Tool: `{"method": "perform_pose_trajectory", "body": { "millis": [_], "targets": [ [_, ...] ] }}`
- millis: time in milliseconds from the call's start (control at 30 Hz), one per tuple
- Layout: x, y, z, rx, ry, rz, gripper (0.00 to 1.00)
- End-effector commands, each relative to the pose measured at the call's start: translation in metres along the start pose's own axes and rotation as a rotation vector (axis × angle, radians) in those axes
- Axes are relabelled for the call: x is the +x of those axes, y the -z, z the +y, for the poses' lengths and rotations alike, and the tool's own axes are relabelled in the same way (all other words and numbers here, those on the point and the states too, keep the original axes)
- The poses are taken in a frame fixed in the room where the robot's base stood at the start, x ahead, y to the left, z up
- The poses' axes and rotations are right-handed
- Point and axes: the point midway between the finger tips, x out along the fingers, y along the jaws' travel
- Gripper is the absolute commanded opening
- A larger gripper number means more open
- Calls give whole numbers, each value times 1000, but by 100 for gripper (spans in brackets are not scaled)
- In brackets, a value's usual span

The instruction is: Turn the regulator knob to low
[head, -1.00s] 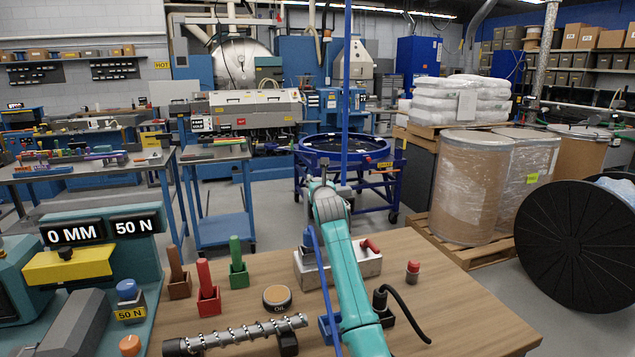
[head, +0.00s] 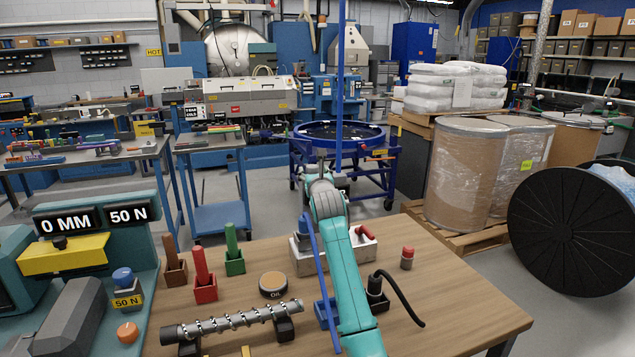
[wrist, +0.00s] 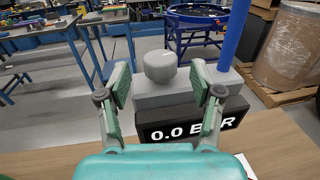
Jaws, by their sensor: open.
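The regulator knob (wrist: 160,66) is a round grey knob with a light mark on its top, in the wrist view. It sits on a grey block (wrist: 165,96) with a black display reading 0.0 BAR, partly covered by a finger at the right. My gripper (wrist: 160,80) is open, with one finger on each side of the knob in the picture and a gap on both sides. I cannot tell how far in front of the knob the fingertips are. In the head view my arm covers the knob.
On the wooden bench (head: 440,300) stand a metal box with a red handle (head: 366,233), a red-capped item (head: 407,258), an oil tin (head: 273,284), a screw shaft (head: 235,319) and coloured holders (head: 204,276). The bench's right part is fairly clear.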

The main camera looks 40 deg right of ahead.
Motion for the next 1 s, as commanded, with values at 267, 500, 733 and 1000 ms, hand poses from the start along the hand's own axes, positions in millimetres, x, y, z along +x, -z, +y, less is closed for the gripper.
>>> {"method": "perform_pose_trajectory", "body": {
  "millis": [267, 500, 733, 1000],
  "targets": [
    [-48, 0, 0, 2, -1, -2, 66],
    [-74, 1, 0, 3, 2, -1, 66],
    [-78, 0, 0, 3, 2, -1, 66],
    [-78, 0, 0, 3, 2, 0, 66]
  ]
}}
